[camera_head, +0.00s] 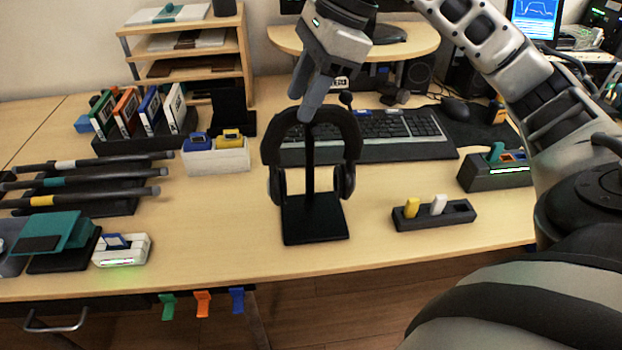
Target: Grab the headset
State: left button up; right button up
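The black headset (350,140) hangs on a black stand (316,222) with a flat square base, near the middle of the desk. Its band arches over the top of the post and its ear cups hang on either side. My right gripper (306,98) reaches down from above, with its grey fingers at the top of the band. One finger overlaps the band in the picture. I cannot tell whether the fingers touch the band or how far apart they are. My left gripper is out of view.
A keyboard (400,128) lies behind the headset. A black holder (436,215) with yellow and white plugs stands to its right. A white box (217,160) and black rods (85,182) are to its left. The desk in front of the stand is clear.

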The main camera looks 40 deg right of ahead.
aim_at(287, 119)
jog(key=shift+w+x, duration=0.2)
jog(key=shift+x, duration=1.8)
jog(key=shift+w+x, duration=0.2)
jog(key=shift+x, duration=1.8)
jog(key=shift+r, duration=0.1)
grip_shut()
